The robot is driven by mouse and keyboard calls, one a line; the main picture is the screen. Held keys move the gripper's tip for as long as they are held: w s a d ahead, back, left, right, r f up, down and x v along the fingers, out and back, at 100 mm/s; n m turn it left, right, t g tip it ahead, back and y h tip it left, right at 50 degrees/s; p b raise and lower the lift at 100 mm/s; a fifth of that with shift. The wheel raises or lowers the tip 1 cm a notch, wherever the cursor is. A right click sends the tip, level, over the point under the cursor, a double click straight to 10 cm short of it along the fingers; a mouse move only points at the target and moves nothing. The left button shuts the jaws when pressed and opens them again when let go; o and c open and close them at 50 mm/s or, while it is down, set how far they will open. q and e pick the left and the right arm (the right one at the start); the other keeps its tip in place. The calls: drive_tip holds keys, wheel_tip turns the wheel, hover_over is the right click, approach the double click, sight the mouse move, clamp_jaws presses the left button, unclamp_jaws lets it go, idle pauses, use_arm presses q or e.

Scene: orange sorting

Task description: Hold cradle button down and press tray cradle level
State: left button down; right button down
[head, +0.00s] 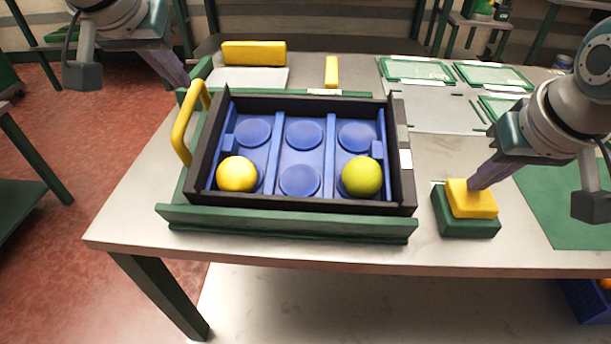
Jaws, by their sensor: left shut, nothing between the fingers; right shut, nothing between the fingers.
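The black tray (300,200) with a blue insert of round pockets sits in the green cradle (290,226) on the table. I cannot tell exactly how far the cradle tilts. A yellow handle (183,128) rises at its left side. A yellow fruit (236,173) lies in the front left pocket and a yellow-green one (361,177) in the front right pocket. The yellow button (470,199) sits on a green base right of the cradle. My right gripper (478,186) is shut, its tips on the button top. My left gripper (185,82) is shut and empty, near the handle's top.
A yellow block (254,53) and a small yellow bar (331,71) stand behind the tray. Green-framed panels (418,71) lie at the back right, and a green mat (570,215) at the right. A blue crate (586,300) is below, right. The front table strip is clear.

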sight(183, 111)
drive_tip(key=shift+f, duration=0.75)
use_arm(q)
drive_tip(key=shift+s+f, duration=0.1)
drive_tip(key=shift+f, duration=1.25)
drive_tip(key=shift+s+f, duration=0.1)
drive_tip(key=shift+f, duration=0.6)
drive_tip(key=shift+s+f, duration=0.1)
drive_tip(key=shift+f, duration=0.9)
drive_tip(key=shift+r, duration=4.15)
use_arm(e)
drive_tip(key=shift+r, duration=0.1)
wheel_tip(183, 111, up, 8)
